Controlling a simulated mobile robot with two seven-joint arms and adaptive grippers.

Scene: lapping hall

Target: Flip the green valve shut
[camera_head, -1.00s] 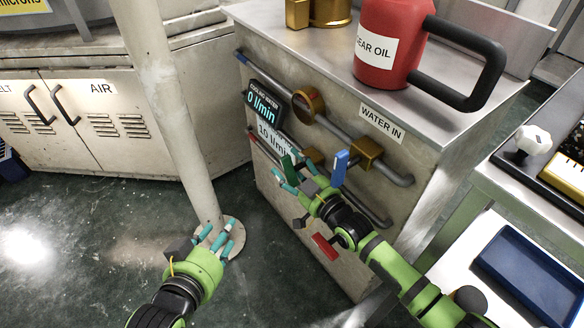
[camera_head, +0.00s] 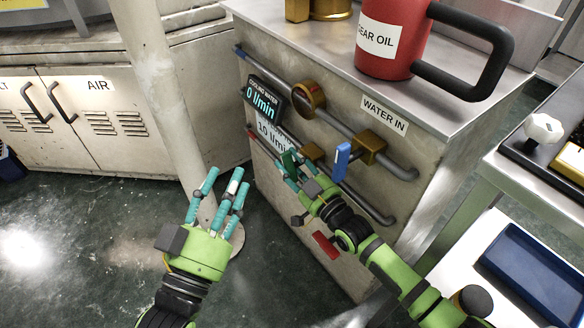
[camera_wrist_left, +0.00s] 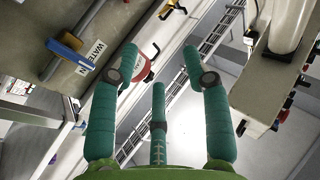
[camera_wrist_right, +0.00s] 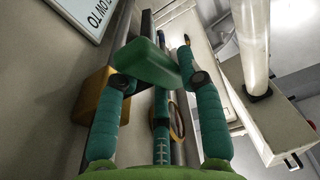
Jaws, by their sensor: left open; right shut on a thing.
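The green valve handle (camera_head: 289,162) is on the lower pipe on the side of the metal cabinet, partly covered by my right fingers. In the right wrist view the green handle (camera_wrist_right: 146,65) lies between the fingers. My right gripper (camera_head: 296,178) is shut on it. My left gripper (camera_head: 222,188) is open and empty, with its fingers pointing up, left of the cabinet and in front of the white post. A gauge (camera_head: 264,99) marked cooling water reads 0 l/min, above a partly hidden 10 l/min label (camera_head: 270,136).
A blue valve handle (camera_head: 341,161) stands just right of my right gripper, and a red handle (camera_head: 326,245) sits lower down. A red gear oil can (camera_head: 392,55) is on the cabinet top. The white post (camera_head: 166,100) rises behind my left gripper. A blue tray (camera_head: 535,272) lies at right.

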